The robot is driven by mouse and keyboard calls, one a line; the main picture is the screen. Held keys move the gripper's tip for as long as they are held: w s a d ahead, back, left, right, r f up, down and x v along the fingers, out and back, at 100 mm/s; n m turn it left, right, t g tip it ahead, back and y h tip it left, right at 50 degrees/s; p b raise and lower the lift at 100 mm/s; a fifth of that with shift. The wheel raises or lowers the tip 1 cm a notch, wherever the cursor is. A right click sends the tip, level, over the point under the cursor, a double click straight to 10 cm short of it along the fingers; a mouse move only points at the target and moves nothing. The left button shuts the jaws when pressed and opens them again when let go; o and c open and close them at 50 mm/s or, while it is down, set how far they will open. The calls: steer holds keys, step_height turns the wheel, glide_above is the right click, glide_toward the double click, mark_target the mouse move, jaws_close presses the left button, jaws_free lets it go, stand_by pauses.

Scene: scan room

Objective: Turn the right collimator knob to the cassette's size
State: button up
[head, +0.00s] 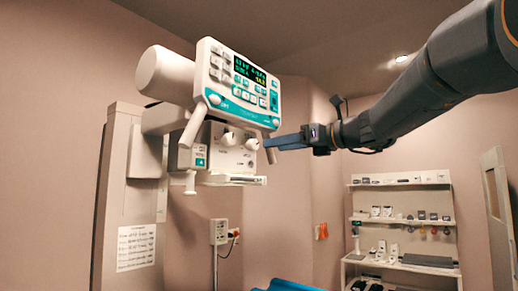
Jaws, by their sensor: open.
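The collimator (232,160) hangs below the control panel of the X-ray head, with two white knobs on its front. The right collimator knob (252,144) is a small round knob; its pointer and scale are too small to read. The left knob (228,138) sits beside it. My gripper (269,144) comes in from the right with its blue fingers close to the right knob. It is open; I cannot tell whether the fingers are around the knob or touching it. I cannot make out a cassette in this view.
The control panel (238,82) with a lit display overhangs the knobs, and its right handle (269,150) hangs close to my fingers. A column (125,200) stands at left. A stocked shelf unit (402,220) stands at the back right. A blue surface (288,285) shows at the bottom.

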mark_target(256, 145)
steer(key=p+x, duration=0.1)
steer(key=x, duration=0.1)
steer(key=p+x, duration=0.1)
steer(key=x, duration=0.2)
steer(key=r+p+x, duration=0.1)
steer(key=x, duration=0.1)
steer(key=shift+w+a, duration=0.2)
steer(key=shift+a, duration=0.15)
steer(key=c, duration=1)
steer(key=shift+c, duration=0.2)
